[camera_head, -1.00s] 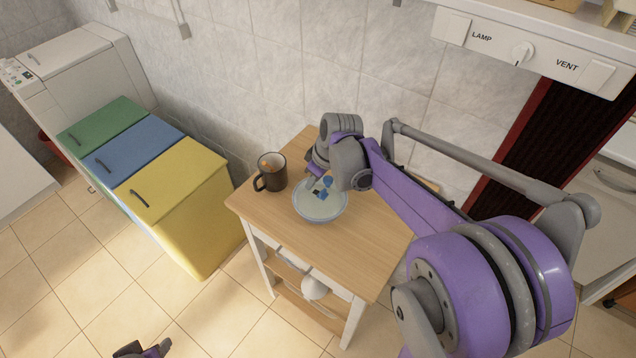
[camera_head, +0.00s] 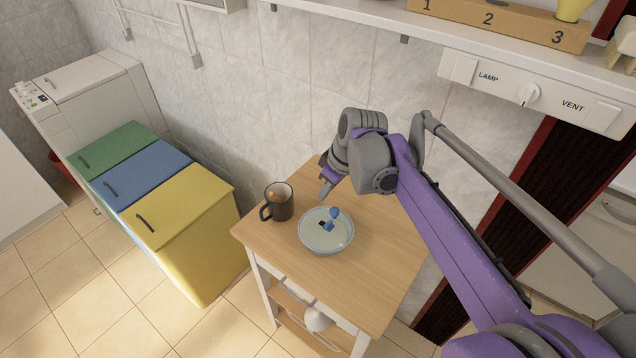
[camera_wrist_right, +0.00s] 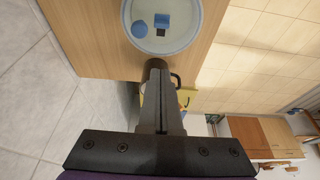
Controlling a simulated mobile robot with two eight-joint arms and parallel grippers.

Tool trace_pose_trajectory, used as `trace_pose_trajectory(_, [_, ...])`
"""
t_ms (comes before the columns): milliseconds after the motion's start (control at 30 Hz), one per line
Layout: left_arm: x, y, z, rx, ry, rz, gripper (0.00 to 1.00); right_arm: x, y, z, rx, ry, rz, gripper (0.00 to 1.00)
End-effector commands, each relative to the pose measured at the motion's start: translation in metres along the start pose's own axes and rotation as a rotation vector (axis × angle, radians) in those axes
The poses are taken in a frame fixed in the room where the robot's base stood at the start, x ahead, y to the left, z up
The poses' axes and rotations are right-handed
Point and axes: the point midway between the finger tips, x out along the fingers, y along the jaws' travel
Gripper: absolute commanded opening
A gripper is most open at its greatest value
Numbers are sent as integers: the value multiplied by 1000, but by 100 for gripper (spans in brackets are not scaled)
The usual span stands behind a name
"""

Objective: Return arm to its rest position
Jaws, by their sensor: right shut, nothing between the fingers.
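My right arm (camera_head: 440,220) reaches in from the right over the small wooden table (camera_head: 376,262). Its gripper (camera_head: 325,192) is shut and empty, above the table just behind the bowl. In the right wrist view the closed fingers (camera_wrist_right: 158,85) point toward the bowl's edge with nothing between them. The pale bowl (camera_head: 326,245) sits upright on the table with small blue pieces (camera_head: 332,219) and a dark piece in it; it also shows in the right wrist view (camera_wrist_right: 185,38). My left gripper is out of view.
A dark mug (camera_head: 279,203) with something orange inside stands left of the bowl. Green, blue and yellow bins (camera_head: 195,235) stand left of the table. Tiled wall is close behind.

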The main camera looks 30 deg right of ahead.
Motion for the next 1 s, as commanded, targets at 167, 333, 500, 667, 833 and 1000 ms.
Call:
trace_pose_trajectory(167, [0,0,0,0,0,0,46,0,0,0,0,0,0,0])
trace_pose_trajectory(333, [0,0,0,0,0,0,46,2,-17,6,21,0,13,0])
trace_pose_trajectory(500, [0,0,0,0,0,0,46,12,-75,37,118,19,68,0])
trace_pose_trajectory(667, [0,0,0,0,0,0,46,29,-127,80,229,70,122,0])
trace_pose_trajectory(833, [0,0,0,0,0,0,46,47,-157,115,315,128,150,0])
trace_pose_trajectory(1000, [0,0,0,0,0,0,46,54,-167,128,353,155,158,0])
